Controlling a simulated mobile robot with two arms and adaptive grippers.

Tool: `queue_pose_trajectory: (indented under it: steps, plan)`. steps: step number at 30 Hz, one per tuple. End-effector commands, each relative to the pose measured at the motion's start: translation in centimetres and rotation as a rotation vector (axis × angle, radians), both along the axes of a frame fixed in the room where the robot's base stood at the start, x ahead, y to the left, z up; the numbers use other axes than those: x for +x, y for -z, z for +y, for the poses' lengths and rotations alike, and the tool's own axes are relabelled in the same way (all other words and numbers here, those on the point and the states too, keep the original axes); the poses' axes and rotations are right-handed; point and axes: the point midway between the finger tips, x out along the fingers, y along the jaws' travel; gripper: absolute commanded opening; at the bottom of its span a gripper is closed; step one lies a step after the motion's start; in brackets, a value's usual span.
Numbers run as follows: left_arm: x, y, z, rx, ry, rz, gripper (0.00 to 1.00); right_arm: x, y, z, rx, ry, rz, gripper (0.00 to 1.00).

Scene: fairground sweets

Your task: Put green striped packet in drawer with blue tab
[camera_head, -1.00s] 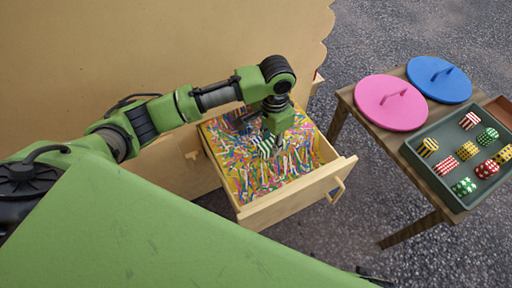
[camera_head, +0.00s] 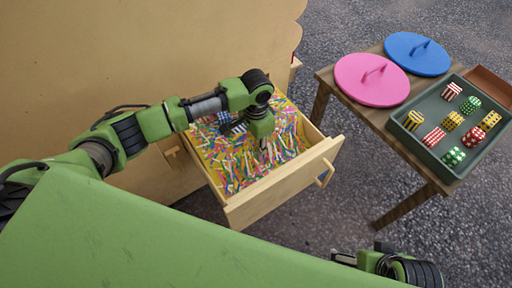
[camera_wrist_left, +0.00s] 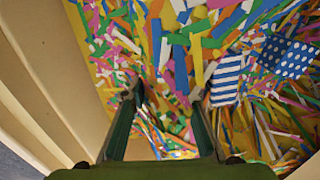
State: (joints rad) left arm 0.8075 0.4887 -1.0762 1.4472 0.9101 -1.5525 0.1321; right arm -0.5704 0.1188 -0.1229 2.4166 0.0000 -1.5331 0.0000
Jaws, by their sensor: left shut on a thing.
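My left gripper (camera_head: 264,143) is low inside the open wooden drawer (camera_head: 283,185), its fingers down among coloured paper strips. It is shut on the green striped packet, which is buried from sight now; only strips show between the fingertips in the left wrist view (camera_wrist_left: 167,97). A blue striped packet (camera_wrist_left: 228,80) and a blue dotted packet (camera_wrist_left: 287,57) lie on the strips beside the fingers. No blue tab shows on the drawer. My right gripper (camera_head: 345,258) is at the bottom edge of the head view, its jaws unclear.
A side table at right bears a dark green tray (camera_head: 417,146) with several patterned packets. A pink lid (camera_head: 352,80) and a blue lid (camera_head: 405,57) lie behind it. The drawer has a handle (camera_head: 326,174) in front. Bare floor separates drawer and table.

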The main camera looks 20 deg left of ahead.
Motion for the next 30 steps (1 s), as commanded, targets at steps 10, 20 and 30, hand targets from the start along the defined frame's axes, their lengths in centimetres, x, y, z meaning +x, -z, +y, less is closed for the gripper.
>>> queue_pose_trajectory:
  steps: [10,20,30]
  plan:
    - [0.01,0.83,-0.01,0.001,0.001,-0.001,0.05,-0.36,-0.99,-0.08,0.0,0.001,-0.004,0.93]
    - [0.01,1.1,0.02,0.0,0.0,0.0,0.44,-0.25,-0.67,-0.07,0.0,0.0,-0.003,0.93]
    - [0.03,0.54,0.01,0.0,0.001,-0.001,0.44,-0.36,-0.93,-0.06,-0.001,0.0,-0.002,0.93]
